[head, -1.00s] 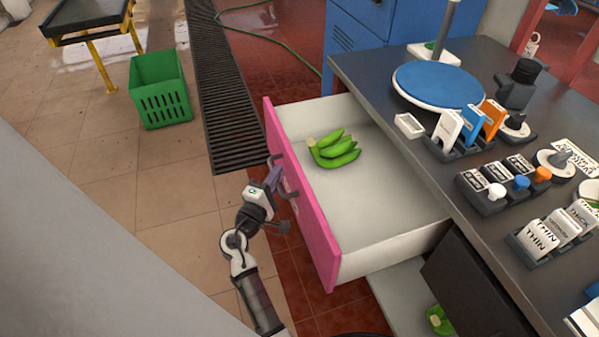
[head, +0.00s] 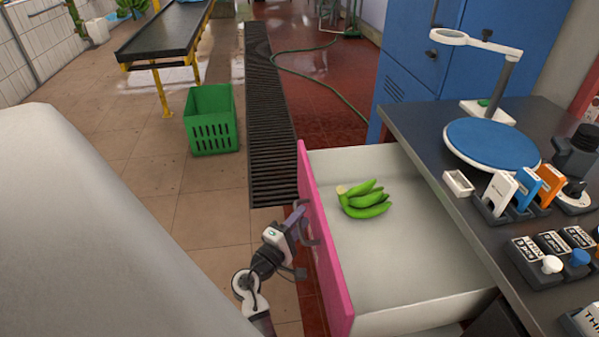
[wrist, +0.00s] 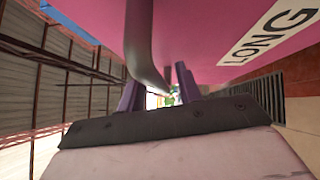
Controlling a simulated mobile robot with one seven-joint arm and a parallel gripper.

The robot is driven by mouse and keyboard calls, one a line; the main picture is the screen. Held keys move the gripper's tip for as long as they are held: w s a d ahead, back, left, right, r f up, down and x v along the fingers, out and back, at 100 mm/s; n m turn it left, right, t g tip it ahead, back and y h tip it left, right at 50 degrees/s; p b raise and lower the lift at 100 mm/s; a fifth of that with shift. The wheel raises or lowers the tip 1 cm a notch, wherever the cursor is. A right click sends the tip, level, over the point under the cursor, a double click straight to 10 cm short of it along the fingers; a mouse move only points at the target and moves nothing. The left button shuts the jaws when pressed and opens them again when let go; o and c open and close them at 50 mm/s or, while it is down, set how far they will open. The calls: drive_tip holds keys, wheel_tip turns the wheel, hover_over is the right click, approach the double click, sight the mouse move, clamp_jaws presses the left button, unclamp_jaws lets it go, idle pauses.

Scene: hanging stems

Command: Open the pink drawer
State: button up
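The pink drawer (head: 322,240) is pulled well out from the dark counter, its pale interior showing. My gripper (head: 298,220) is at this handle, outside the drawer front. In the wrist view, the handle (wrist: 140,45) runs down between the two purple fingers (wrist: 160,92), which appear closed around it with little gap; the contact itself is partly hidden. The pink front (wrist: 220,35) with a "LONG" label fills the upper right.
The counter (head: 430,140) carries a blue round plate (head: 490,144), a stand and labelled holders. A green crate (head: 211,120) stands on the floor beside a drain grate (head: 272,130). A blue cabinet (head: 430,70) is behind.

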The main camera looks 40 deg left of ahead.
drive_tip(key=s+d+f+b, duration=0.2)
drive_tip(key=s, duration=1.1)
drive_tip(key=shift+s+b, duration=0.3)
drive_tip(key=shift+b, duration=0.05)
